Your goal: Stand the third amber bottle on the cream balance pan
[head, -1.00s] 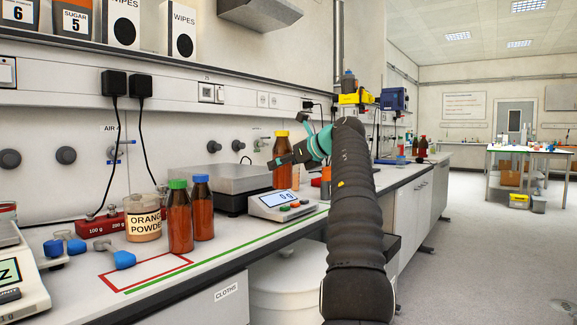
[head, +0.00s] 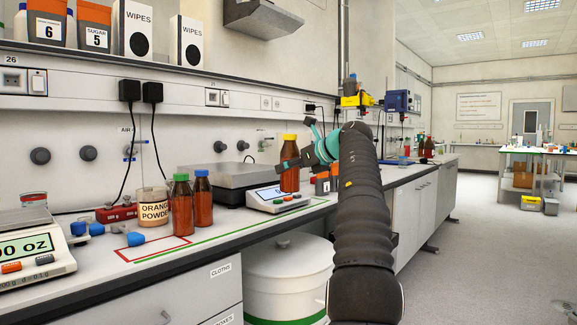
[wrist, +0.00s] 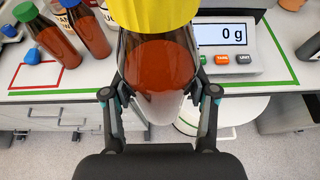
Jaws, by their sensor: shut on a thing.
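My gripper (wrist: 160,103) is shut on an amber bottle with a yellow cap (wrist: 158,65), held upright. In the head view this bottle (head: 289,172) appears in front of the grey-topped scale's right side; the wrist view shows it over the bench's front edge. Two more amber bottles, green-capped (head: 181,210) and blue-capped (head: 202,205), stand close together on the bench. The cream balance (head: 62,262) is at the far left, partly cut off by the frame. Its pan (head: 28,220) is only partly visible, and its display reads "00 OZ".
A scale with a grey plate (head: 225,174) reads 0 g. A white bin (head: 288,275) stands below the bench edge.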

